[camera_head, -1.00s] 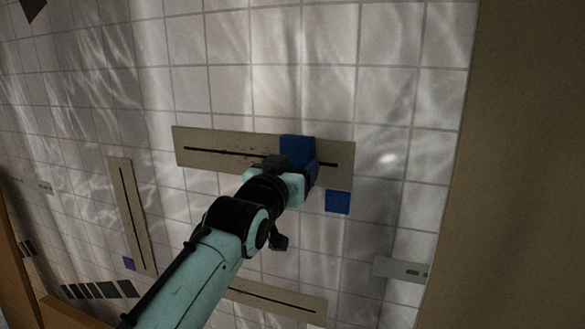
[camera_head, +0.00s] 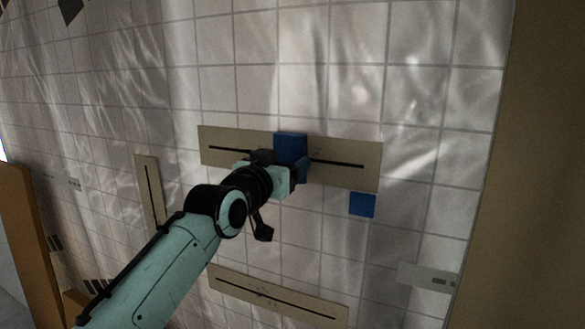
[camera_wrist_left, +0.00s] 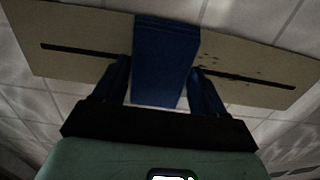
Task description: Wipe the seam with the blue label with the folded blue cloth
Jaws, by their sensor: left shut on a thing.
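The folded blue cloth (camera_head: 290,150) is an upright blue block held in my left gripper (camera_head: 288,172). It covers the middle of the dark seam (camera_head: 338,164) on a beige strip (camera_head: 222,136) on the tiled wall. The blue label (camera_head: 362,205) is a square below the strip's right end. In the left wrist view, the cloth (camera_wrist_left: 166,62) stands between the fingers of my left gripper (camera_wrist_left: 163,80). Dark specks (camera_wrist_left: 238,71) show on the strip to the right of the cloth there. Whether the cloth presses on the strip is hard to tell. My right gripper is out of view.
Another seamed strip (camera_head: 275,296) lies lower on the wall, and an upright one (camera_head: 150,190) is at the left, partly behind my arm. A pale plate (camera_head: 428,277) is at lower right. A brown surface (camera_head: 535,170) borders the wall on the right.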

